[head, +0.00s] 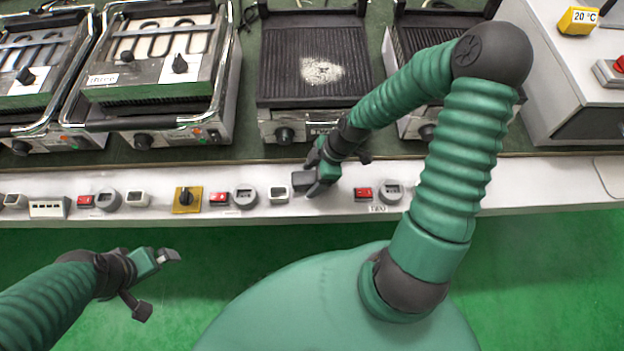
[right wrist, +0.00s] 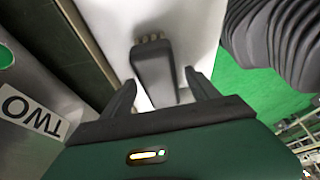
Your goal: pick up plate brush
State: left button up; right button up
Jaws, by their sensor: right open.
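A dark grey brush (right wrist: 153,70) with pale bristle tufts at its far end lies on the white ledge in the right wrist view. Its handle reaches back between the two fingers of my right gripper (right wrist: 160,95), which are apart on either side of it. In the head view my right gripper (head: 322,178) is low over the ledge, and a dark grey block that looks like the brush (head: 302,180) shows at its left; the rest is hidden by the gripper. My left gripper (head: 157,282) is open and empty over the green floor, in front of the ledge.
Contact grills (head: 315,70) stand in a row behind the ledge (head: 330,205). The ledge carries red switches (head: 219,198), sockets and a yellow rotary switch (head: 187,198). A yellow 20 °C block (head: 577,20) sits at the far right. In the wrist view a label reads TWO (right wrist: 30,113).

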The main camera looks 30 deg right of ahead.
jog(key=shift+a, duration=0.2)
pick_arm(q)
jog(key=shift+a, duration=0.25)
pick_arm(e)
jog(key=shift+f, duration=0.1)
jog(key=shift+d+f, duration=0.1)
pick_arm(q)
jog(key=shift+d+r, duration=0.1)
jog(key=shift+d, duration=0.2)
pick_arm(e)
jog(key=shift+d+f, duration=0.1)
jog(key=shift+d, duration=0.1)
jog(key=shift+a, duration=0.15)
jog(key=c, duration=0.5)
grip_shut()
pick_arm(q)
jog(key=shift+a, duration=0.15)
